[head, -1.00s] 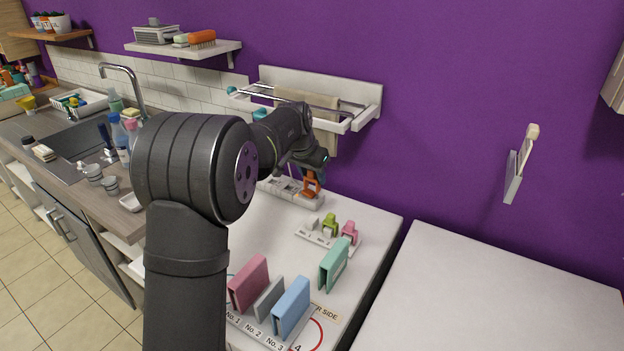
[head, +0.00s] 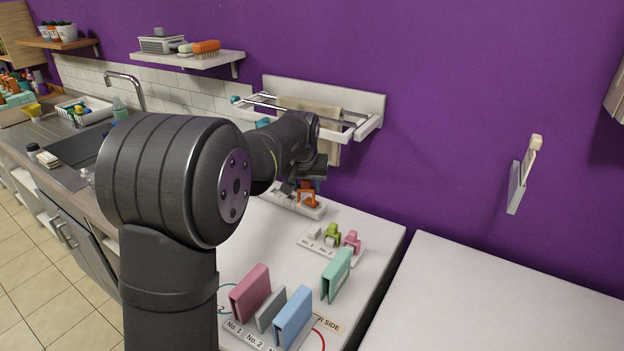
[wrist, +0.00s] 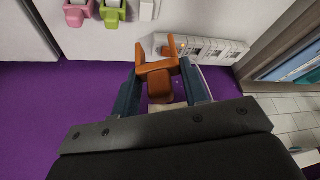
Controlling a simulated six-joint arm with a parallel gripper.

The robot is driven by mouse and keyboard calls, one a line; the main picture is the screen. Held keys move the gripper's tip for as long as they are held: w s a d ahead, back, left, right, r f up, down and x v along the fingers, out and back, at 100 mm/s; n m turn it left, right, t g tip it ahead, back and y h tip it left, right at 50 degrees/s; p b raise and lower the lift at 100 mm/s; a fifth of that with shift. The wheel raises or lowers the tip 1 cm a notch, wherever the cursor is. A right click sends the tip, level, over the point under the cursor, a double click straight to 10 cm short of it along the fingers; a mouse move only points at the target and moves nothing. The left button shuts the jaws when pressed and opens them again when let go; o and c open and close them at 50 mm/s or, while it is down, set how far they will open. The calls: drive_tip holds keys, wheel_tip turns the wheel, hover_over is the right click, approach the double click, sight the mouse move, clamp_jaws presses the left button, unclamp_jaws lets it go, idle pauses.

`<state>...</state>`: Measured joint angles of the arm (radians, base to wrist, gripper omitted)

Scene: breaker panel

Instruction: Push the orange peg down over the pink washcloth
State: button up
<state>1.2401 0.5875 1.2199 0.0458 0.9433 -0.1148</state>
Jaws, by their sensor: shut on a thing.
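The orange peg (head: 307,196) is a clip-shaped piece with two prongs. My gripper (head: 310,184) is at the back of the white counter and is shut on it. In the wrist view the peg (wrist: 157,70) sits between the two dark teal fingers of my gripper (wrist: 160,92), prongs pointing away from the palm. I cannot tell if the peg touches the white strip by it. The pink washcloth (head: 250,293) looks like a folded upright slab at the front of the counter, by the No. 1 label. My gripper is well behind it.
Grey (head: 271,309), blue (head: 293,318) and green (head: 336,273) slabs stand near the washcloth. A green peg (head: 332,236) and a pink peg (head: 352,243) sit on a small labelled rack. A towel rail (head: 360,105) hangs on the wall behind my gripper.

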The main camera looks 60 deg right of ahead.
drive_tip(key=a+n+t+y, duration=0.3)
drive_tip(key=a+n+y, duration=0.2)
drive_tip(key=a+n, duration=0.85)
wheel_tip(320, 180, up, 2)
drive_tip(key=r+n+g+y, duration=0.1)
drive_tip(key=n+g+y, duration=0.3)
drive_tip(key=n, duration=1.4)
hover_over(246, 283)
drive_tip(key=d, duration=0.1)
drive_tip(key=shift+f+g+h, duration=0.25)
drive_tip(key=shift+g+h, duration=0.05)
drive_tip(key=shift+g, duration=0.1)
drive_tip(key=shift+f, duration=0.1)
drive_tip(key=shift+f, duration=3.4)
drive_tip(key=shift+f, duration=2.3)
drive_tip(key=o, duration=1.1)
